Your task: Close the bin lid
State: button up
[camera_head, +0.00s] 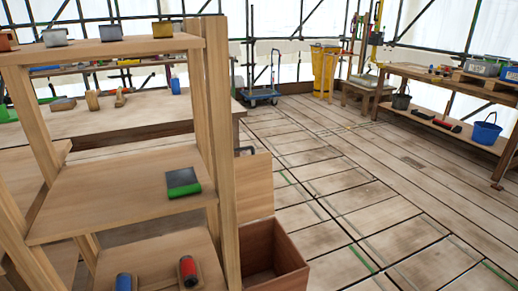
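A reddish-brown wooden bin (291,265) stands on the floor just right of the wooden shelf, at the bottom middle. Its lid (256,187) is lighter wood and stands up, open, at the bin's far side. A dark handle shows at the lid's top edge. The bin's dark inside is partly visible from above. The shelf post hides the left part of the bin and lid. My gripper is not in view.
The wooden shelf (125,193) with small items fills the left foreground, close to the bin. Plank floor (400,200) is clear to the right. A blue trolley (262,94), a yellow bin (325,70) and a workbench (440,77) stand farther back.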

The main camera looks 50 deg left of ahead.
aim_at(254, 174)
jog(key=i, duration=0.4)
jog(key=u, duration=1.65)
jog(key=k, duration=0.2)
jog(key=u, duration=0.6)
jog(key=i, duration=0.45)
